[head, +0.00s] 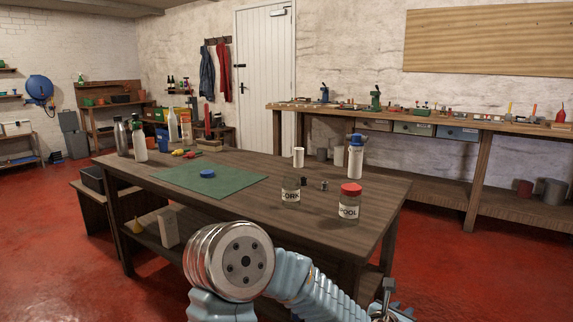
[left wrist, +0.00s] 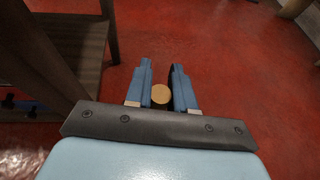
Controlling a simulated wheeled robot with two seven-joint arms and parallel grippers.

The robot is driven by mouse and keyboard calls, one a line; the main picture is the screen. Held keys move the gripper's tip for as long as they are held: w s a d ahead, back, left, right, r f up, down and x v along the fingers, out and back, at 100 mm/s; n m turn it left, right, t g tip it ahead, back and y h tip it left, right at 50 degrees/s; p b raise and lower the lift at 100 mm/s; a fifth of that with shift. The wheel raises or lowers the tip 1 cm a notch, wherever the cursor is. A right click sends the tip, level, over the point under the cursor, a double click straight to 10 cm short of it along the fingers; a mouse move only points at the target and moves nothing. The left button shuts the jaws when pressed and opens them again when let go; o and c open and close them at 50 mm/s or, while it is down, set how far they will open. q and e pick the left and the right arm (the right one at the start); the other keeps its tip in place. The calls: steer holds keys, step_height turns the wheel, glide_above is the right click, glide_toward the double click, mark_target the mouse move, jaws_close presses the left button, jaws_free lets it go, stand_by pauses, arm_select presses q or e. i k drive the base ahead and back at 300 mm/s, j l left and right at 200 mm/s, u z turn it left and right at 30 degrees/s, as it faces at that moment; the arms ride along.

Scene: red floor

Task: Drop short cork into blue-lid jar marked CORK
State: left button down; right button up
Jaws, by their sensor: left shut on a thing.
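The clear jar (head: 291,190) labelled CORK stands on the workbench in the head view, with no lid visible on it. A blue lid (head: 207,173) lies on the green mat. My left gripper (left wrist: 161,75) is shut on the short cork (left wrist: 160,94), whose round tan end shows between the blue fingers in the left wrist view. The red floor lies below it, with a dark wooden bench part to the left. In the head view, part of my left gripper (head: 388,302) shows at the bottom right, in front of the bench and well short of the jar. My right gripper is out of view.
A red-lidded jar (head: 350,203) stands right of the CORK jar. A white bottle with a blue top (head: 356,160), a white cylinder (head: 298,157) and small dark items (head: 323,184) stand close behind. The green mat (head: 240,185) is otherwise mostly clear. Bottles (head: 139,143) stand at the far left.

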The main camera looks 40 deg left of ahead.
mark_target(289, 205)
steer(key=k+j, duration=0.15)
steer(key=j, duration=0.25)
steer(key=k+j, duration=0.15)
steer(key=j, duration=0.25)
steer(key=k+j+z, duration=0.1)
steer(key=j, duration=0.25)
steer(key=k+j, duration=0.2)
steer(key=j, duration=0.2)
steer(key=k+j, duration=0.15)
steer(key=j, duration=0.25)
steer(key=k+j+z, duration=0.1)
steer(key=j, duration=0.25)
steer(key=k+j, duration=0.2)
steer(key=j, duration=0.2)
